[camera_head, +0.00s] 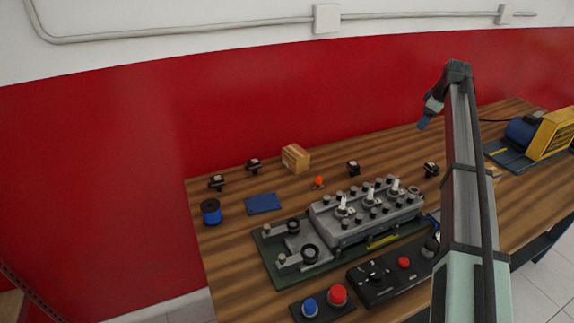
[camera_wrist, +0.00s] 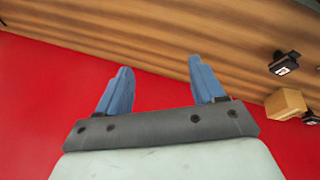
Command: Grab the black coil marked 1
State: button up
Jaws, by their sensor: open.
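Several small black coils stand on the wooden table. In the head view, one is at the far left (camera_head: 217,182), one left of the cardboard box (camera_head: 253,165), one right of it (camera_head: 353,167) and one nearer my arm (camera_head: 431,169). The wrist view shows one coil with a white label (camera_wrist: 283,65) and part of another (camera_wrist: 311,118) at the right edge. The label's number is too small to read surely, so I cannot tell which coil is marked 1. My gripper (camera_head: 424,122) is raised near the red wall, apart from the coils. Its blue fingers (camera_wrist: 160,68) are open and empty.
A cardboard box (camera_head: 296,158) stands between two coils. A grey engine block (camera_head: 365,211) on a green base fills the middle front. A blue spool (camera_head: 211,212), blue plate (camera_head: 263,204), orange knob (camera_head: 319,182) and button panels (camera_head: 322,303) surround it. A yellow-blue machine (camera_head: 540,135) is right.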

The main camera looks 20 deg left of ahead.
jog(key=s+a+f+n+g, duration=0.1)
jog(key=s+a+n, duration=0.2)
jog(key=a, duration=1.2)
jog(key=n+g+h, duration=0.2)
jog(key=n+g, duration=0.1)
jog(key=n, duration=0.8)
send_over(253, 161)
notch_tip(253, 161, down, 4)
jog(key=f, duration=0.6)
jog(key=shift+s+d+f, duration=0.25)
jog(key=shift+s+f, duration=0.05)
jog(key=shift+f, duration=0.1)
jog(key=shift+w+a+f, duration=0.1)
jog(key=shift+w+f, duration=0.05)
jog(key=shift+f, duration=1.25)
jog(key=shift+w+a+f, duration=0.1)
jog(key=shift+f, duration=1.3)
jog(key=shift+c, duration=0.5)
jog(key=c, duration=1)
